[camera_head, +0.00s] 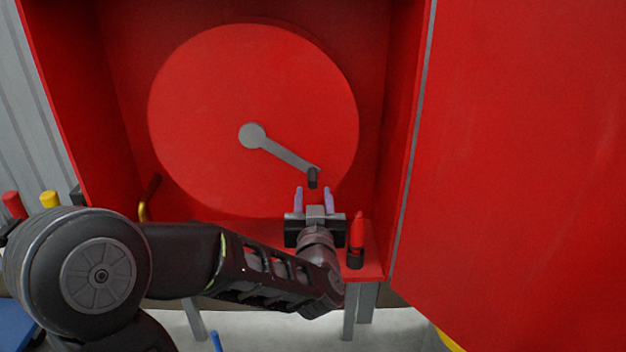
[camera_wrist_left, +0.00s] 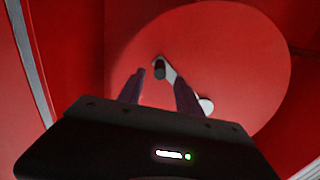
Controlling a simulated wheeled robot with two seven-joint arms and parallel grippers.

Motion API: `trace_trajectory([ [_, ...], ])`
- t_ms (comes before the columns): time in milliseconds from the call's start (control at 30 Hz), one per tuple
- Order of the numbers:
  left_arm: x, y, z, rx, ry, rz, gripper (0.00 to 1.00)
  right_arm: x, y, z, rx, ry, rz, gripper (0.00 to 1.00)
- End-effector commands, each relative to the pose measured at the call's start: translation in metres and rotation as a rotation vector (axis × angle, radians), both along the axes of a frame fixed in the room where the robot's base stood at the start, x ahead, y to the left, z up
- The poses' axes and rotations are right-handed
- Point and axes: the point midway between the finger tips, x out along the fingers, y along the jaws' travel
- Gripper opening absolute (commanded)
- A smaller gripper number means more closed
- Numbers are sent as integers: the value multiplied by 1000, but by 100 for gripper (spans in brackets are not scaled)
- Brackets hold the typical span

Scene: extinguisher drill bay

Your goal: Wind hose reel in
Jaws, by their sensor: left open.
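The red hose reel (camera_head: 205,110) is a large disc inside an open red cabinet. A grey crank arm (camera_head: 285,154) runs from its hub (camera_head: 252,136) down to the right and ends in a dark handle knob (camera_head: 313,178). My left gripper (camera_head: 313,194) is open, its two pale fingers pointing at the knob from just below. In the left wrist view the knob (camera_wrist_left: 159,69) shows ahead of and between the fingertips (camera_wrist_left: 160,78), seemingly with nothing gripped. The reel disc (camera_wrist_left: 235,60) fills much of that view. My right gripper is not in view.
A small red cylinder with a black base (camera_head: 357,240) stands on the cabinet floor, close right of my left gripper. The open red cabinet door (camera_head: 520,150) fills the right side. A brass-coloured fitting (camera_head: 144,208) sits at lower left inside.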

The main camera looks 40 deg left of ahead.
Motion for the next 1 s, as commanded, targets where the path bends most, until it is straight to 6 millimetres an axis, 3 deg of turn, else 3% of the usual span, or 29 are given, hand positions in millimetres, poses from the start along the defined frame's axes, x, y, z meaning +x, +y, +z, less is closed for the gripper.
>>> trace_trajectory([
  [500,53,41,-1,-1,0,0,41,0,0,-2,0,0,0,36],
  [800,56,43,0,-1,-1,0,41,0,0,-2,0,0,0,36],
  [1000,56,42,0,-1,-1,0,26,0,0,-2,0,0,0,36],
])
